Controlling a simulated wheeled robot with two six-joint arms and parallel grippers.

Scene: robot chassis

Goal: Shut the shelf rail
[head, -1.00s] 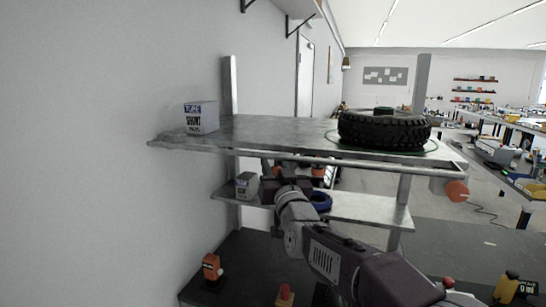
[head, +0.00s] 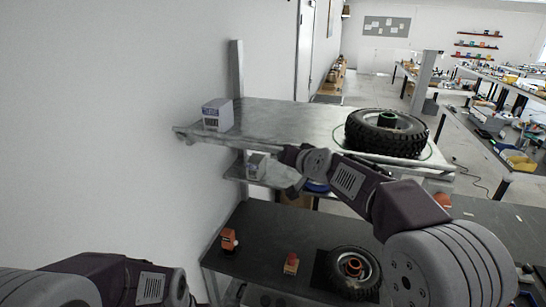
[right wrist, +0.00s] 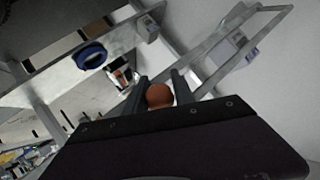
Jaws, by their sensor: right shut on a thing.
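The grey upper shelf (head: 290,118) stands against the left wall. A thin rail runs below its front edge, mostly hidden by my right arm in the head view. In the head view the right hand is below the shelf's front edge. My left gripper is out of view.
A tyre (head: 386,133) and a grey box (head: 217,114) stand on the upper shelf. Another box (head: 257,165) and a blue ring (head: 317,187) are on the shelf below. The dark lower surface (head: 262,235) holds another tyre (head: 352,272) and small orange items.

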